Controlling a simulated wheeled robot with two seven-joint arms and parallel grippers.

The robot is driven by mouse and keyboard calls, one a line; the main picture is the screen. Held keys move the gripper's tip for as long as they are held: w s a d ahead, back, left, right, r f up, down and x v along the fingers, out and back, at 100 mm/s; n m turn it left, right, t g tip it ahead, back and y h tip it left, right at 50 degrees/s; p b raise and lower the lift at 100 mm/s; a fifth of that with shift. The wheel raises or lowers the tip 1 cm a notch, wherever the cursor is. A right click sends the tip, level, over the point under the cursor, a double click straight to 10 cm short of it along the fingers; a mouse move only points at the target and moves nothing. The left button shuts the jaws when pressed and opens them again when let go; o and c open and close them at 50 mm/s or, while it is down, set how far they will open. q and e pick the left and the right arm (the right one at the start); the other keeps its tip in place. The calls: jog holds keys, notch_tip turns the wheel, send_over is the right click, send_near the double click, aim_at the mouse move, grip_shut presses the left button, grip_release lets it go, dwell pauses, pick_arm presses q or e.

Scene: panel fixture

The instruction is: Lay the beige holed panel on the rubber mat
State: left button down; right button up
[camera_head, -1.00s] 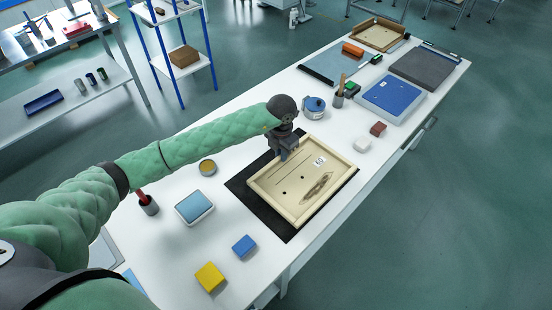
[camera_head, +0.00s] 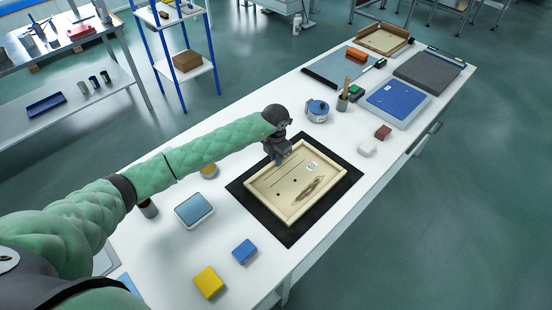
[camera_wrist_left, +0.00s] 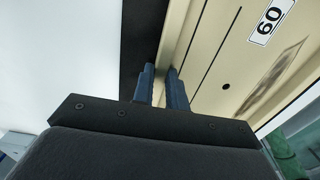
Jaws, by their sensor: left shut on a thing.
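The beige holed panel (camera_head: 297,190) is a shallow rimmed board with dark holes, a slot, a label and a brown smudge. It lies over the black rubber mat (camera_head: 252,208), inside its edges and roughly level; I cannot tell whether it touches everywhere. My left gripper (camera_head: 278,160) is at the panel's far left rim. In the left wrist view the blue fingers (camera_wrist_left: 161,90) are closed on the rim of the panel (camera_wrist_left: 225,55), with a dark strip of mat (camera_wrist_left: 140,40) beside it. My right gripper is not in view.
A blue-lidded box (camera_head: 194,210), blue block (camera_head: 244,251) and yellow block (camera_head: 209,282) stand left of the mat. The table's front edge runs close by the mat.

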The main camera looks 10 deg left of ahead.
pick_arm(q)
jog(key=c, duration=1.4)
grip_release()
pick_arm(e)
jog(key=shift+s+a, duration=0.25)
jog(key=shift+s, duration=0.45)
pick_arm(q)
jog(key=shift+r, duration=0.1)
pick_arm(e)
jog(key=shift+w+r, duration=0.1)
